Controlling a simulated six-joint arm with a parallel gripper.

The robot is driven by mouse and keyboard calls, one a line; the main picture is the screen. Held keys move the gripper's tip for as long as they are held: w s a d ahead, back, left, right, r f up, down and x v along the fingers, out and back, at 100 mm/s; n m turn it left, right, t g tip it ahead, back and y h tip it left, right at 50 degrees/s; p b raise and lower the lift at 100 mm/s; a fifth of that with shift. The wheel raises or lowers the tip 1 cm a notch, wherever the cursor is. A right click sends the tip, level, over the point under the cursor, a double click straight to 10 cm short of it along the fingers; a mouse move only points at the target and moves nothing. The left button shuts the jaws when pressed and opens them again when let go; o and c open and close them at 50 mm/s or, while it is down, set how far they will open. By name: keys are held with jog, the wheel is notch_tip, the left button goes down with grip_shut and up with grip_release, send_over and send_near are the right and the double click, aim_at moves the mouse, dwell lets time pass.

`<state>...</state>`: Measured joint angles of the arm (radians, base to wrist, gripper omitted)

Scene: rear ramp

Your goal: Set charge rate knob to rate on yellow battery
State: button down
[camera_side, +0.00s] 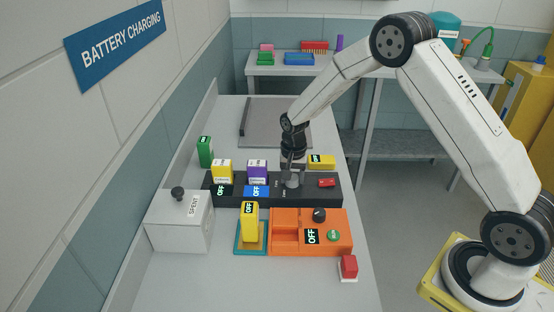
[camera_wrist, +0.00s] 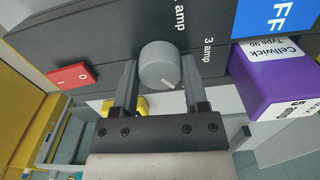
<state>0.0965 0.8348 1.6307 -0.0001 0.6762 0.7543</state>
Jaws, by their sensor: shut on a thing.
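The grey charge rate knob (camera_wrist: 158,65) is on the black charger (camera_side: 330,197). Its white mark points down and right in the wrist view; labels "3 amp" and another "amp" line, its number cut off, are beside it. My gripper (camera_wrist: 159,72) has a finger on each side of the knob and is shut on it. In the side view my gripper (camera_side: 292,179) comes down over the knob. A yellow battery (camera_side: 222,172) and a purple battery (camera_side: 258,173) stand in the charger.
A red switch (camera_side: 327,183) is on the charger, right of my gripper. A yellow block (camera_side: 321,161) lies behind it. An orange charger (camera_side: 285,248) with a black knob is in front. A green battery (camera_side: 205,152), a grey SPENT box (camera_side: 180,225) and a red button (camera_side: 349,265) are nearby.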

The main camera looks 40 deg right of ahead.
jog(key=n, duration=1.1)
dwell(0.5)
jog(key=shift+c, duration=0.5)
grip_release()
jog(key=shift+r, duration=0.1)
jog(key=shift+r, duration=3.85)
